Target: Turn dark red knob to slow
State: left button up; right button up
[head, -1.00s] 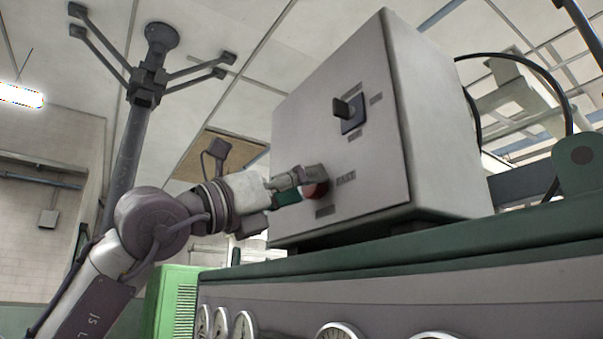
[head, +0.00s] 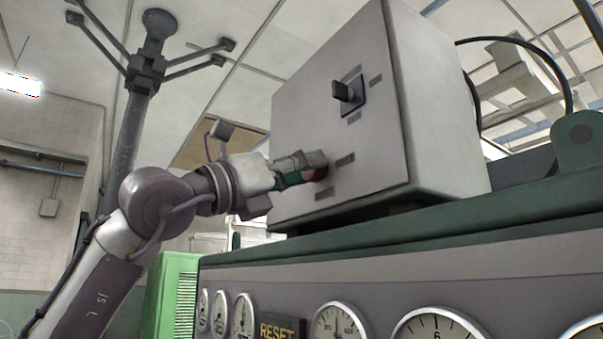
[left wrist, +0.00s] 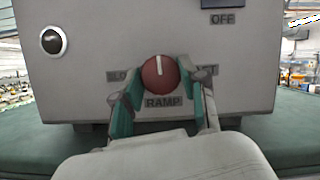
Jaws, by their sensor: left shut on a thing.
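The dark red knob (left wrist: 160,72) is on the front of a grey control box (left wrist: 100,30), above a RAMP label (left wrist: 163,103). Its white mark points nearly straight up in the left wrist view. The label at its left, partly hidden, reads SLO; the one at its right is partly covered by a finger. My left gripper (left wrist: 161,92) is shut on the knob, one green-padded finger at each side. In the head view, the left gripper (head: 303,170) covers most of the knob (head: 320,173). My right gripper is not in view.
A black switch (head: 347,92) sits higher on the box. The box stands on a green-topped console (head: 450,213) with several dials and a RESET label (head: 280,331). A round pilot light (left wrist: 53,40) is left of the knob in the wrist view.

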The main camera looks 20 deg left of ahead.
pick_arm(q)
jog(key=shift+s+d+r+n+y+b, duration=0.1)
jog(key=shift+n+y+b, duration=1.2)
jog(key=shift+n, duration=2.35)
jog(key=shift+s+d+r+n+y+b, duration=0.15)
jog(key=shift+n+y+b, duration=1.15)
jog(key=shift+n, duration=2.3)
jog(key=shift+w+r+n+y+b, duration=0.1)
jog(key=shift+n+y+b, duration=1.2)
jog(key=shift+n, duration=2.35)
jog(key=shift+y+p, duration=0.3)
jog(key=shift+p, duration=0.05)
jog(key=o, duration=1.1)
jog(key=shift+f, duration=0.1)
